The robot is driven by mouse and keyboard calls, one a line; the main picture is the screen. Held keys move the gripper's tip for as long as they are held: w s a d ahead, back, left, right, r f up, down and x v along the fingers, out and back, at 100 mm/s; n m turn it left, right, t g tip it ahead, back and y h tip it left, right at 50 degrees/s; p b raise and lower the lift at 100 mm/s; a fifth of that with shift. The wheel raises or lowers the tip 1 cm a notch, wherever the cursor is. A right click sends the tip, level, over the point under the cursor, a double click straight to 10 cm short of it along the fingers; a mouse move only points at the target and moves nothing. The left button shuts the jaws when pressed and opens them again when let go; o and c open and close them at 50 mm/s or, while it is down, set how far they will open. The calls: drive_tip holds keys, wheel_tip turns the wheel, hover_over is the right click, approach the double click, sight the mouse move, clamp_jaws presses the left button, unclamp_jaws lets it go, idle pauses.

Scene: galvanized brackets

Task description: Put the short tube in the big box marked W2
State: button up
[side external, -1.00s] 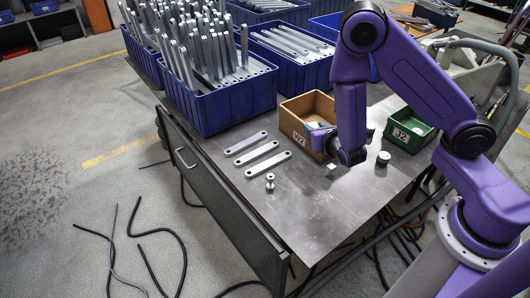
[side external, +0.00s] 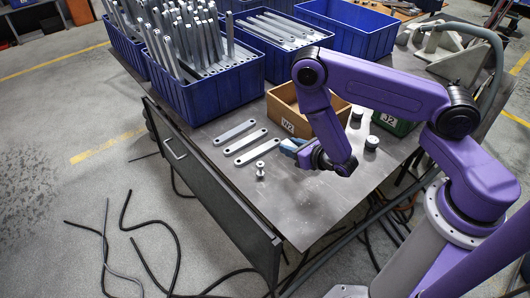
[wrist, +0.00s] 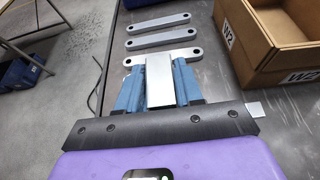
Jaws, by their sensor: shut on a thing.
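My gripper (wrist: 160,82) has blue fingers shut on the short tube (wrist: 159,75), a plain grey metal piece, in the wrist view. The tube overlaps the nearest flat bar in that view; its height above the table is hard to tell. In the side view my gripper (side external: 291,146) is low over the table, in front of the box W2, and the tube is not clearly visible. The box W2 (side external: 287,120) is an open brown box with a W2 label on its front; it stands to the right of my gripper in the wrist view (wrist: 257,57).
Three flat bars (side external: 245,142) and an upright bolt-like part (side external: 260,170) lie left of my gripper. A green box J2 (side external: 391,123) and a round grey part (side external: 371,143) are to the right. Blue bins (side external: 210,100) with metal stock stand behind. The table's front area is clear.

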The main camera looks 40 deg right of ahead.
drive_tip(key=w+f, duration=0.4)
drive_tip(key=w, duration=0.1)
drive_tip(key=w+f, duration=0.2)
drive_tip(key=w, duration=0.1)
drive_tip(key=shift+w+a+f, duration=0.25)
drive_tip(key=shift+a+f, duration=0.1)
drive_tip(key=shift+w+f, duration=0.6)
drive_tip(key=shift+f, duration=1.6)
drive_tip(key=shift+f, duration=0.1)
drive_tip(key=o, duration=1.1)
drive_tip(key=shift+c, duration=0.2)
